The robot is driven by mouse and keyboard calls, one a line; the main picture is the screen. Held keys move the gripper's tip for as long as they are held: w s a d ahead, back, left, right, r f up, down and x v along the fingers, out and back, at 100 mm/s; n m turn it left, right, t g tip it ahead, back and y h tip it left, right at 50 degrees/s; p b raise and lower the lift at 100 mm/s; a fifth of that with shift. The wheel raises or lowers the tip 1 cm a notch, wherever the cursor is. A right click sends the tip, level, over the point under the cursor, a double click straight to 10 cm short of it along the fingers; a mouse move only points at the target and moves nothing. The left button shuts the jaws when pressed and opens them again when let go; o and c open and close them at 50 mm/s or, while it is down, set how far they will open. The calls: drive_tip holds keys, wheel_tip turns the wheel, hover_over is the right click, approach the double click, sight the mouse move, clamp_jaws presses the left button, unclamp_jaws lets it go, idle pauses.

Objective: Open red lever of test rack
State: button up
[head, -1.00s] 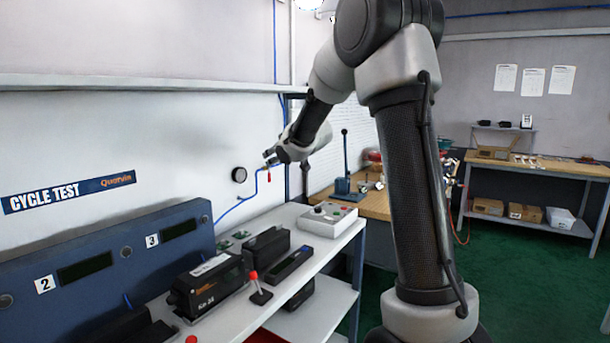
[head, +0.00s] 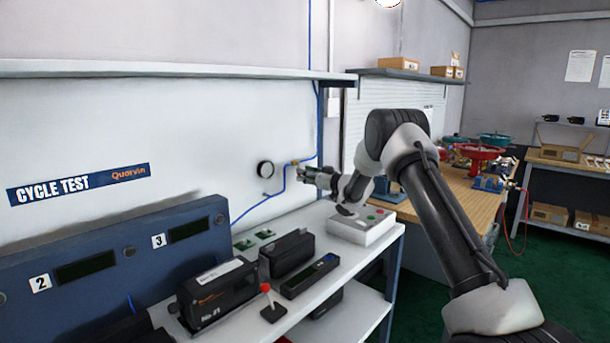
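The test rack is the blue panel (head: 70,275) marked 2 and 3, under the CYCLE TEST sign on the left. A blue air line (head: 240,214) runs up the white wall to a small brass-coloured fitting (head: 296,162). My gripper (head: 304,172) is at this fitting, just below and right of it, fingers pointing left. I cannot tell whether it touches the fitting or whether its fingers are apart. No red lever shows clearly at the fitting; the gripper may hide it. A small stand with a red-knobbed stick (head: 267,289) is on the bench, well away from the gripper.
Black positioner boxes (head: 218,292) stand on the white bench (head: 345,264). A control box with coloured buttons (head: 362,226) sits below my gripper. A round black gauge (head: 265,170) is on the wall to its left. A shelf (head: 160,69) runs above.

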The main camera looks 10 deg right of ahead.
drive_tip(key=shift+x, duration=0.9)
clamp_jaws()
drive_tip(key=shift+s+a+m, duration=0.15)
drive_tip(key=shift+m, duration=0.15)
drive_tip(key=shift+s+a+r+m, duration=0.35)
drive_tip(key=shift+r+m, duration=0.2)
drive_tip(key=shift+m, duration=2.35)
drive_tip(key=shift+s+a+r+m, duration=0.25)
drive_tip(key=shift+a+r+m, duration=0.25)
drive_tip(key=shift+m, duration=2.4)
drive_tip(key=shift+s+a+r+m, duration=0.35)
drive_tip(key=shift+r+m, duration=0.25)
drive_tip(key=shift+m, duration=2.3)
